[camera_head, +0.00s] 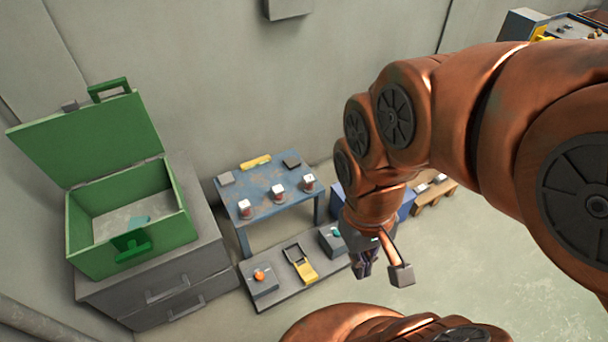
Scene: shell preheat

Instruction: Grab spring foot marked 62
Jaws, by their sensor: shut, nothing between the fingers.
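Three small pieces with white tops and dark red sides stand in a row on a worn blue table: a left one (245,208), a middle one (278,192) and a right one (309,182). They may be the spring feet, but no number such as 62 can be read at this size. My gripper (364,272) points down, to the right of and in front of the blue table (257,183), apart from these pieces. Its fingers are together and hold nothing. My arm hides part of the area behind it.
An open green box (88,238) stands on a grey drawer cabinet (168,291) at left. A low grey platform (292,292) carries an orange-knobbed block (262,279), a yellow-and-black part (303,267) and a teal-topped block (333,238). A wooden bench (436,195) is at right. Floor at lower right is clear.

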